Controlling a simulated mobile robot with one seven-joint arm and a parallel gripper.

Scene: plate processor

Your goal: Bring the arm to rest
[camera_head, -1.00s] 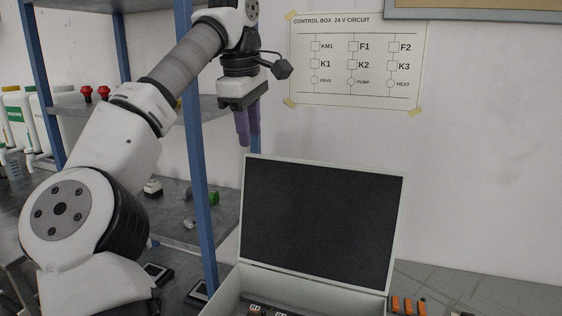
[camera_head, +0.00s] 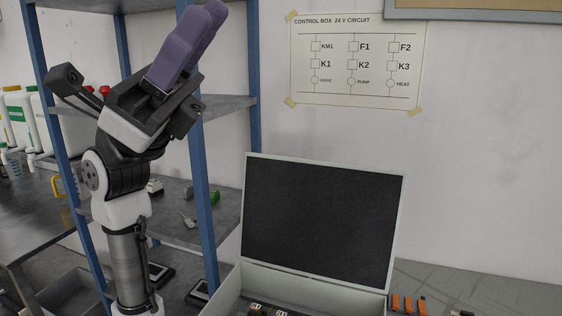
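My gripper (camera_head: 204,18) is raised at the upper left of the head view, in front of the blue-posted shelf. Its two purple fingers point up and to the right and overlap in this view, so any gap between them is hidden. I see nothing held in them. My arm rises from the bottom left, with its grey banded link upright below the wrist. The gripper is well apart from the open control box and touches nothing that I can see.
The open control box (camera_head: 229,292) stands at bottom centre, its dark-lined lid (camera_head: 318,222) upright. Orange parts (camera_head: 408,304) lie on the bench to its right. The blue-posted shelf (camera_head: 200,150) is close behind my arm. A circuit chart (camera_head: 355,60) hangs on the wall.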

